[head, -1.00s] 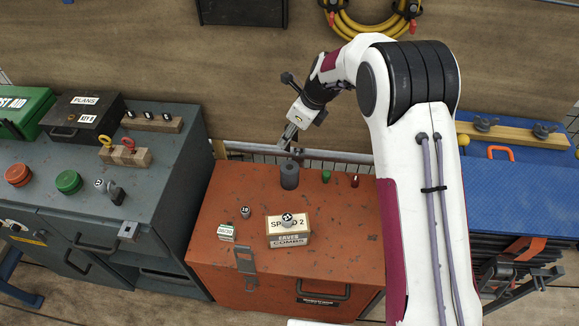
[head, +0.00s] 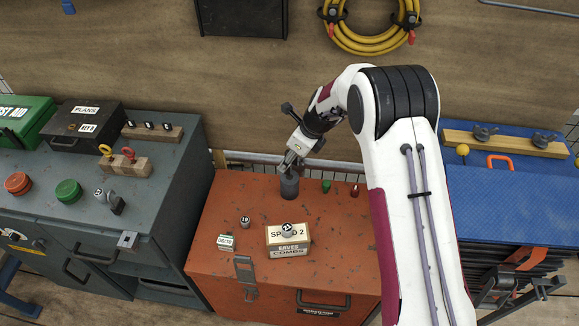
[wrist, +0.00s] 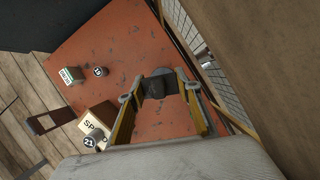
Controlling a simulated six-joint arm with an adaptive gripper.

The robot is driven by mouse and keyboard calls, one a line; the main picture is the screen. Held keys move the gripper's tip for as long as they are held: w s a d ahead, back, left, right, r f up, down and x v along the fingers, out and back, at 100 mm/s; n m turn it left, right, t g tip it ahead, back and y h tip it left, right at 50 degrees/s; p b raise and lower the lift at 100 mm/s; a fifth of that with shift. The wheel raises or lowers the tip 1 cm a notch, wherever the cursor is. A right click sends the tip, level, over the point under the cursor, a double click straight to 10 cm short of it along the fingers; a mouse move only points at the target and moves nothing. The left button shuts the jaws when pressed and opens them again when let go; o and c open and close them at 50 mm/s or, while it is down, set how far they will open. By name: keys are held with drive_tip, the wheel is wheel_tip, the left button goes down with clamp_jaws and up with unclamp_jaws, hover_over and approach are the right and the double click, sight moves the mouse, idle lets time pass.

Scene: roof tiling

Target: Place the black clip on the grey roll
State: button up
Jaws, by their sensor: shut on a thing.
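The grey roll (head: 289,188) stands upright near the back edge of the orange chest. My gripper (head: 288,167) is directly above it, pointing down, its tips close to the roll's top. In the wrist view, my gripper (wrist: 158,95) is shut on a dark piece, the black clip (wrist: 153,89), between its yellow-edged fingers. The grey roll (wrist: 167,73) shows just behind and below the clip. The fingers hide the clip in the head view. I cannot tell whether the clip touches the roll.
The orange chest top (head: 330,220) bears a green piece (head: 326,186), a red piece (head: 354,190), a numbered weight (head: 245,222) and a labelled box (head: 288,239) with another weight on it. A rail (head: 250,159) runs behind the chest. The chest's right front is clear.

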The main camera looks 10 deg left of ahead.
drive_tip(key=shift+f, duration=1.85)
drive_tip(key=shift+f, duration=0.1)
drive_tip(key=o, duration=1.1)
drive_tip(key=v, duration=1.2)
drive_tip(key=shift+s+d, duration=0.1)
